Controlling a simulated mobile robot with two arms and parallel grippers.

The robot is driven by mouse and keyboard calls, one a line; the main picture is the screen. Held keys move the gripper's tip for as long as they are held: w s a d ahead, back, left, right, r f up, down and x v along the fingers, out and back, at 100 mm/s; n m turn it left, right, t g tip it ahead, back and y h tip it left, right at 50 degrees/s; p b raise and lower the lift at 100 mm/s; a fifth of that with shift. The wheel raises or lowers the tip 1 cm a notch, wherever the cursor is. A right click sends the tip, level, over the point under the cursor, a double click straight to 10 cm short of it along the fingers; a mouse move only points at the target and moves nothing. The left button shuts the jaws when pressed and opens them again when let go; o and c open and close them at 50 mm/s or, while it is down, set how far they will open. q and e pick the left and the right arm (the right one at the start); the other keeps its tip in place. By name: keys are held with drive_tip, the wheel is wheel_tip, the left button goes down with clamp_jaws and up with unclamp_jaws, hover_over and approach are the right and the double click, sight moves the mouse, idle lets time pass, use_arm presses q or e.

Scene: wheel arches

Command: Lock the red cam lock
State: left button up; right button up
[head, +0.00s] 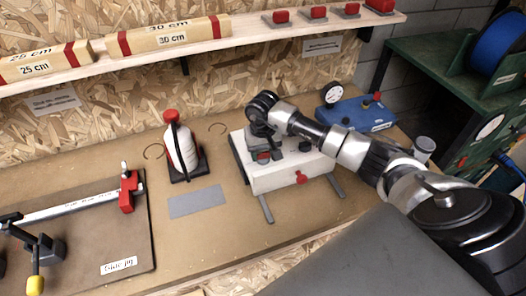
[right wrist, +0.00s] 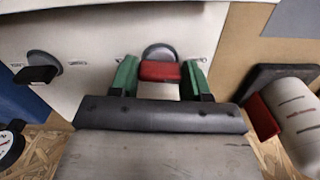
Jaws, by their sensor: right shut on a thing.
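The red cam lock (right wrist: 160,71) shows in the right wrist view as a red handle on a round grey base, on the top of a white box (right wrist: 95,25). My right gripper (right wrist: 160,78) has its green fingers on either side of the red handle and is shut on it. In the head view my right gripper (head: 264,148) is low over the white box (head: 290,178), and a bit of red (head: 263,156) shows under it. The handle's exact angle is hard to tell. My left gripper is not in view.
A second, black-handled knob (right wrist: 40,72) is on the same box top. A white and red bottle-like thing (head: 181,145) on a black base stands left of the box. A blue unit with a gauge (head: 358,113) stands behind right. A grey flat plate (head: 197,202) lies on the bench.

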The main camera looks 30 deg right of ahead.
drive_tip(key=shift+f+m+b, duration=0.2)
drive_tip(key=shift+m+b, duration=1)
drive_tip(key=shift+b, duration=0.4)
drive_tip(key=m+b, duration=0.2)
drive_tip(key=shift+m, duration=0.4)
drive_tip(key=m+b, duration=0.2)
drive_tip(key=m, duration=0.2)
drive_tip(key=shift+r+b, duration=0.1)
drive_tip(key=shift+b, duration=0.3)
drive_tip(key=m+b, duration=0.2)
drive_tip(key=m, duration=0.3)
drive_tip(key=m+b, duration=0.1)
drive_tip(key=m, duration=0.3)
drive_tip(key=shift+r+m, duration=0.1)
drive_tip(key=shift+m, duration=0.2)
drive_tip(key=m+b, duration=0.1)
drive_tip(key=m, duration=1.2)
drive_tip(key=shift+r+b, duration=0.1)
drive_tip(key=shift+b, duration=0.2)
drive_tip(key=shift+m, duration=0.3)
